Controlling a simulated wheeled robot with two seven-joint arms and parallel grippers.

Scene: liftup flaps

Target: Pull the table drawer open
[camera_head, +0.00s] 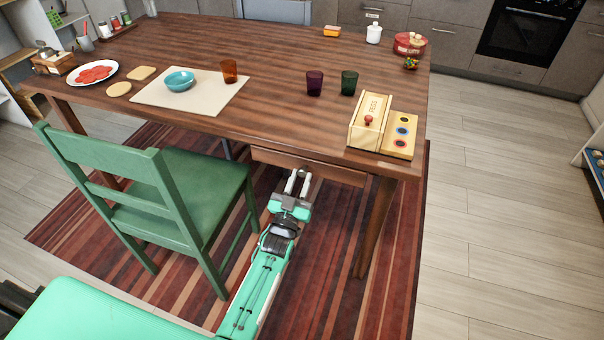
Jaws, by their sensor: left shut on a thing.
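The wooden table (300,105) stands ahead, with its drawer (335,173) under the near edge at the right. The drawer front shows as a narrow brown panel below the tabletop. My left gripper (298,180) reaches up from below to the drawer front, and its fingers are shut at the left part of the panel. The handle itself is too small and hidden by the fingers to make out. My right gripper is not in view.
A green chair (165,190) stands close to the left of my arm. A wooden box (370,120) sits on the tabletop above the drawer. A table leg (376,228) is right of my arm.

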